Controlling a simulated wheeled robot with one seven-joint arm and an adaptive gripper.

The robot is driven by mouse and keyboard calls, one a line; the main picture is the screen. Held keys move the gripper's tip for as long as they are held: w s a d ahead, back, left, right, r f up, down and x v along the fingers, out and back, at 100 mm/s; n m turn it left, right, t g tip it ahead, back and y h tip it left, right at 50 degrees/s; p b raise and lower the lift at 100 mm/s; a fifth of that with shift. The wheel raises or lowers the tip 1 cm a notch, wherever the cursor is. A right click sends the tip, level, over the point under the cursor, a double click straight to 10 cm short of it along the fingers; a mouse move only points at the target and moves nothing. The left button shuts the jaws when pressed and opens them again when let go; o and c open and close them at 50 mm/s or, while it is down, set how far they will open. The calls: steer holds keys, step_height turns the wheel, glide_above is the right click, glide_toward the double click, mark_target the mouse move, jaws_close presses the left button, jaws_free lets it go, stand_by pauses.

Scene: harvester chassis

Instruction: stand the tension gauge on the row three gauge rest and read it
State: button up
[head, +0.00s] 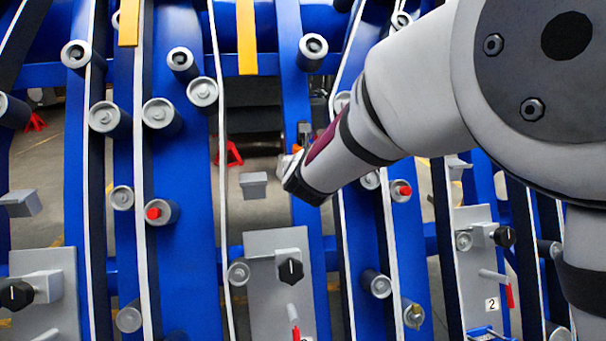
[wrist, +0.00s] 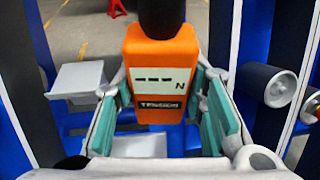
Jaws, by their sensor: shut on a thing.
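The tension gauge (wrist: 161,80) is orange with a pale display showing three dashes and "N". It is upright in the wrist view, between the teal pads of my gripper (wrist: 160,100), which is shut on it. In the head view only a bit of orange (head: 297,149) shows past my wrist, and the fingers are mostly hidden. A grey block that looks like a gauge rest (head: 253,185) lies left of my wrist. A grey block (wrist: 80,78) also shows left of the gauge in the wrist view, apart from it. I cannot read which row it belongs to.
Similar grey blocks stand at the left (head: 20,203) and right (head: 455,165). Blue uprights, belts and rollers (head: 161,115) crowd both sides. A plate with a black knob (head: 290,271) stands below my gripper; the right plate carries a "2" label (head: 491,304).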

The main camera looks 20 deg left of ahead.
steer(key=shift+n+g+y, duration=0.5)
steer(key=shift+n+y, duration=0.2)
steer(key=shift+y, duration=0.2)
steer(key=a+r, duration=0.1)
steer(key=s+a+r+b, duration=0.1)
steer(key=r, duration=0.1)
steer(key=shift+s+a, duration=0.2)
steer(key=shift+a, duration=0.2)
steer(key=shift+s+b, duration=0.1)
steer(key=shift+b, duration=0.25)
steer(key=w+a+p, duration=0.1)
steer(key=a+p, duration=0.5)
steer(key=a, duration=0.1)
steer(key=w+a+p, duration=0.1)
steer(key=a+p, duration=0.2)
steer(key=a, duration=0.1)
steer(key=shift+w+a+r, duration=0.1)
steer(key=shift+w+r, duration=0.05)
steer(key=shift+w, duration=0.2)
steer(key=shift+w+a+f, duration=0.1)
steer(key=shift+a+f, duration=0.1)
step_height(320, 180, down, 4)
steer(key=b, duration=0.4)
steer(key=shift+r, duration=0.25)
steer(key=shift+f+b, duration=0.4)
steer(key=shift+b, duration=0.15)
steer(key=o, duration=1.2)
steer(key=shift+o, duration=0.2)
